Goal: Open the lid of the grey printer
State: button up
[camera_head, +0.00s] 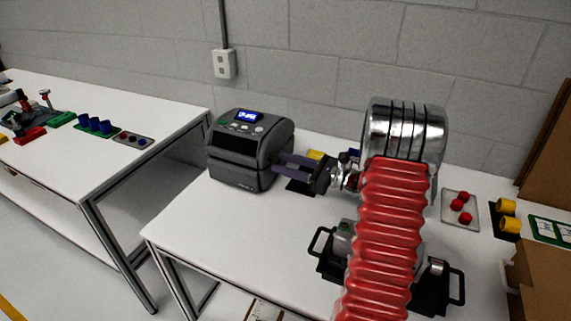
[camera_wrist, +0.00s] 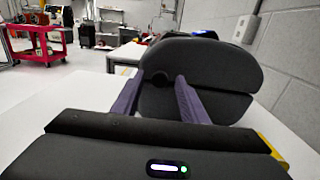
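The grey printer (camera_head: 238,160) stands at the left end of the near white table, with a lit blue display on top. Its lid (camera_head: 268,128) is down on the body. In the wrist view the printer's rounded dark side (camera_wrist: 215,65) fills the middle, with a seam between lid and lower body. My gripper (camera_head: 279,165) is at the printer's right side. Its two purple fingers are apart with nothing visible between them; they also show in the wrist view (camera_wrist: 160,78), tips at about the seam's height. I cannot tell whether the tips touch the printer.
A black-handled fixture (camera_head: 328,255) sits at the table's front, partly behind my arm. Right of my arm are a grey tray (camera_head: 448,218) with red pieces, yellow cylinders (camera_head: 508,224) and a cardboard box (camera_head: 545,275). Another white table (camera_head: 75,165) stands left across a gap.

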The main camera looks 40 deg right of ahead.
jog(key=shift+w+a, duration=0.1)
jog(key=shift+w, duration=0.1)
jog(key=shift+c, duration=0.6)
grip_shut()
